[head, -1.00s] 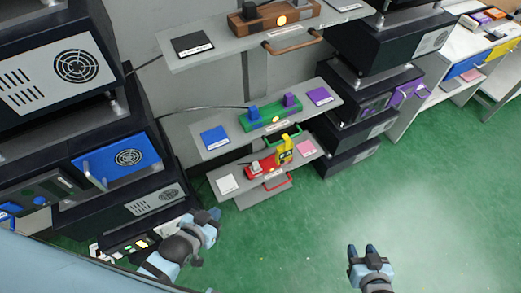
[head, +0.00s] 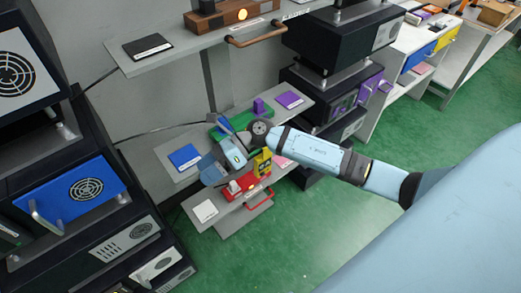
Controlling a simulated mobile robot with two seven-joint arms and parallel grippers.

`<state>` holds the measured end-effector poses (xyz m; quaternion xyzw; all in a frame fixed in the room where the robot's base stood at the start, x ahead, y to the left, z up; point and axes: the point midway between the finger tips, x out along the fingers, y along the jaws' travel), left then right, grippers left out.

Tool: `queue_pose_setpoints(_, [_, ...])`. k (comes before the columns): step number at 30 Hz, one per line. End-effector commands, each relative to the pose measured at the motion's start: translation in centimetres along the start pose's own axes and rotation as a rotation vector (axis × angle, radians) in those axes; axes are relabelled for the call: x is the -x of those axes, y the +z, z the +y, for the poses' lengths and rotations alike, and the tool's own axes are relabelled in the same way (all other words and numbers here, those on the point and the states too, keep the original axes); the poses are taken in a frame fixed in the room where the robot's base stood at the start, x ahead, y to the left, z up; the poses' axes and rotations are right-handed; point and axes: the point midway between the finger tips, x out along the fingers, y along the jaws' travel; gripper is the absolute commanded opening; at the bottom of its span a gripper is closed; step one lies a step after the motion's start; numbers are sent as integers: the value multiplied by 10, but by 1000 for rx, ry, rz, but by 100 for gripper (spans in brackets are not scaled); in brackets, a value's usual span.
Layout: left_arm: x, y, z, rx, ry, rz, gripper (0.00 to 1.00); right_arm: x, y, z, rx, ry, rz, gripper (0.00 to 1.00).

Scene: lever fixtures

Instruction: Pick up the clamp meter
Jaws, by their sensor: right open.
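A yellow tool with a dark face, which looks like the clamp meter (head: 263,161), stands upright on the lowest shelf. It is beside the red lever fixture (head: 243,184), at its right end. My right gripper (head: 213,160) is open, above and to the left of the yellow tool, in front of the middle and lowest shelves. I see no contact with the tool, though the wrist sits close above it and hides part of the area. My left gripper is not in view.
The green fixture (head: 257,115) on the middle shelf is partly hidden by my right wrist. A brown fixture (head: 232,12) stands on the top shelf (head: 180,50). A blue panel with a handle (head: 75,195) sticks out at the left. Green floor (head: 270,255) lies open in front.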

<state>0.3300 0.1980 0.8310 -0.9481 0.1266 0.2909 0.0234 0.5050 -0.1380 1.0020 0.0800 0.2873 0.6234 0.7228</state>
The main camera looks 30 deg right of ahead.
Motion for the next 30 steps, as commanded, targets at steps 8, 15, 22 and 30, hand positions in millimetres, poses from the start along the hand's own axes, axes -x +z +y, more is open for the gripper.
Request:
queue_pose_setpoints(8, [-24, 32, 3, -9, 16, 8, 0, 138, -32, -115, 540, -191, 929, 65])
queue_pose_setpoints(15, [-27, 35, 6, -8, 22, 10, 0, 208, -24, -138, 579, -249, 1237, 65])
queue_pose_setpoints(22, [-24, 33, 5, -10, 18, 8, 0, 197, -56, -157, 576, -248, 1248, 65])
queue_pose_setpoints(30, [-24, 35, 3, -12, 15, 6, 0, 185, -86, -176, 578, -251, 1245, 65])
